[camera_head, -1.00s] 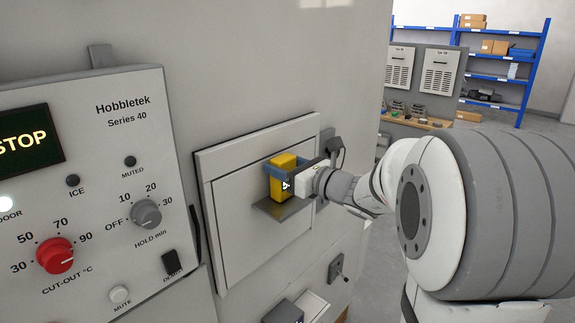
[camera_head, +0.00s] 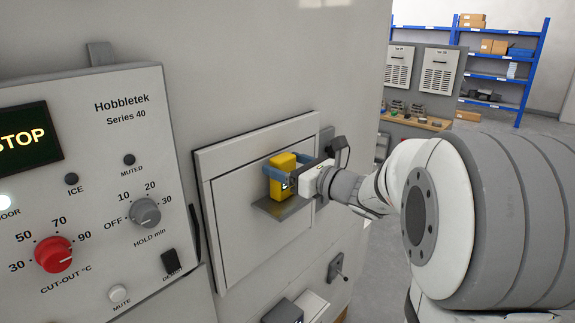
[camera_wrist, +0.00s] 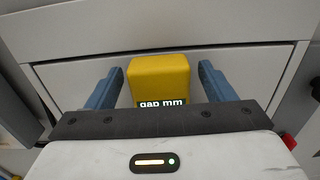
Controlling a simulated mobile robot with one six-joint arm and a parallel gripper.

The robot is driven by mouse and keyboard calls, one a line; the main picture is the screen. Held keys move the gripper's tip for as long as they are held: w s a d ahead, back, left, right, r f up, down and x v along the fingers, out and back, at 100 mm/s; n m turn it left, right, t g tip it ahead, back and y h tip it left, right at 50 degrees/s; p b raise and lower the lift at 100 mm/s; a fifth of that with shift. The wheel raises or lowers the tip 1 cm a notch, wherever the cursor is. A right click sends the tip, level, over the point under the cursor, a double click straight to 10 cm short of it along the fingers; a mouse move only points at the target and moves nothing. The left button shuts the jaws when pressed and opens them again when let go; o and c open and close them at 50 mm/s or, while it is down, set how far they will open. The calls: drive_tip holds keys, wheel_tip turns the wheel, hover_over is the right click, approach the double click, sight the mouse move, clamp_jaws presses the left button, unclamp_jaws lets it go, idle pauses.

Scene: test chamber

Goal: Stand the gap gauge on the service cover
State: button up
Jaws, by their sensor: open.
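The gap gauge (camera_head: 281,176) is a yellow block with a dark display on its front. It stands upright on a small grey ledge (camera_head: 283,209) that juts from the light grey service cover (camera_head: 235,196) panel. My gripper (camera_head: 284,170) is at the gauge with its blue fingers open, one on each side. In the wrist view the gauge (camera_wrist: 160,80) sits between the fingers (camera_wrist: 160,90), with a visible gap on both sides. Its display reads "gap mm"; its lower part is hidden behind the gripper body.
A control panel (camera_head: 90,190) with knobs and a STOP display stands at the left. A crank handle (camera_head: 337,268) and an open drawer-like box (camera_head: 300,307) are below the cover. Blue shelves (camera_head: 500,75) and a bench (camera_head: 415,119) are in the background.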

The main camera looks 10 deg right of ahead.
drive_tip(key=b+v, duration=0.2)
drive_tip(key=v, duration=0.8)
drive_tip(key=s+a+f+n+g+h, duration=0.2)
drive_tip(key=s+a+f+n+g, duration=0.7)
drive_tip(key=s+a+f+n, duration=0.25)
drive_tip(key=s+d+f+n+g+h, duration=0.1)
drive_tip(key=s+d+f+n+h, duration=0.2)
drive_tip(key=n, duration=0.5)
drive_tip(key=s+d+f+n+g+h, duration=0.1)
drive_tip(key=s+d+f+n+h, duration=0.2)
drive_tip(key=n, duration=0.6)
drive_tip(key=s+h, duration=0.2)
drive_tip(key=shift+s+f+h, duration=0.25)
drive_tip(key=shift+h, duration=0.05)
